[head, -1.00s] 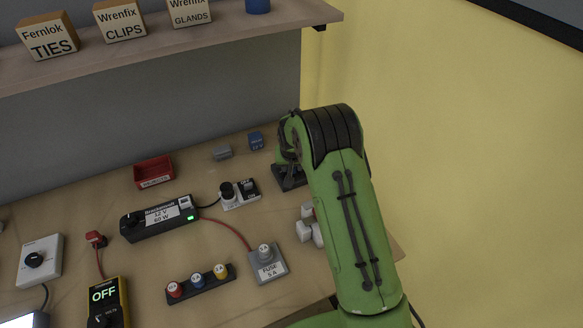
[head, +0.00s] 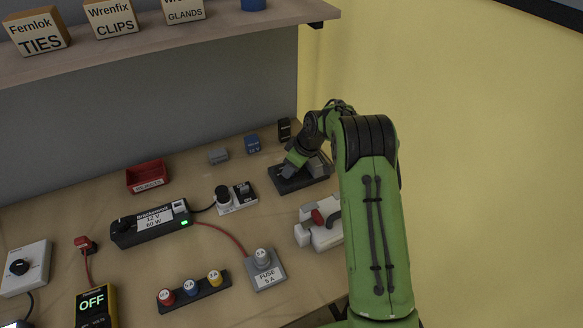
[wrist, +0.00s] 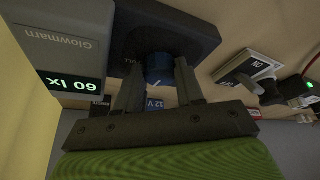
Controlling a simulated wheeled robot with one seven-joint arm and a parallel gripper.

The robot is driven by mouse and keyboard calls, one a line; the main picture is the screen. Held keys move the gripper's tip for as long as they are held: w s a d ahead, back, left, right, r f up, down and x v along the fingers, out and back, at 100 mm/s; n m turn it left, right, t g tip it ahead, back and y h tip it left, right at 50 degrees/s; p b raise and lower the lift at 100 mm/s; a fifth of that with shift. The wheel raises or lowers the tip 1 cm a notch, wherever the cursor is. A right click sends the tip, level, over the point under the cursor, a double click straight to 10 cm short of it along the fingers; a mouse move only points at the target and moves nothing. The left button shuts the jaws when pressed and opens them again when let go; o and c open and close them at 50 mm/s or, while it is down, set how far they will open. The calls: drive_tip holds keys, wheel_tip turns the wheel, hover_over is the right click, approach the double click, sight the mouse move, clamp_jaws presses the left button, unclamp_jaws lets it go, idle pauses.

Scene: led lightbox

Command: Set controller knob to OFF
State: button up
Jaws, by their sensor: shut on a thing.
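My gripper (wrist: 158,66) is shut on a round blue knob (wrist: 158,76) that stands on a dark flat box (wrist: 198,36). In the wrist view one finger is on each side of the knob, and a small pale mark shows on it. Lettering on the box beside the knob is mostly hidden, so I cannot read the knob's setting. In the head view my gripper (head: 297,160) reaches down over the same dark box (head: 290,187) at the back right of the bench; the knob is hidden there.
A grey Glowmarn meter (wrist: 65,45) reading 60 lx stands close beside the box. A white device with a red part (head: 303,236) lies in front. A switch block (head: 237,206) and black power supply (head: 130,234) are left. The shelf (head: 170,42) overhangs behind.

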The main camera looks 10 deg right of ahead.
drive_tip(key=n, duration=0.2)
drive_tip(key=n+g+y+p, duration=0.1)
drive_tip(key=shift+w+d+n, duration=0.15)
drive_tip(key=shift+d+n, duration=0.05)
drive_tip(key=shift+n, duration=0.2)
drive_tip(key=n+g+p, duration=0.1)
drive_tip(key=n+p, duration=0.1)
drive_tip(key=n, duration=0.1)
drive_tip(key=shift+w+r+n+y+p, duration=0.1)
drive_tip(key=shift+n+y+p, duration=0.2)
drive_tip(key=shift+w+n+g+p, duration=0.15)
drive_tip(key=shift+n+g+p, duration=0.15)
drive_tip(key=shift+n+g, duration=0.6)
drive_tip(key=shift+n, duration=1.1)
drive_tip(key=o, duration=1)
drive_tip(key=shift+o, duration=0.2)
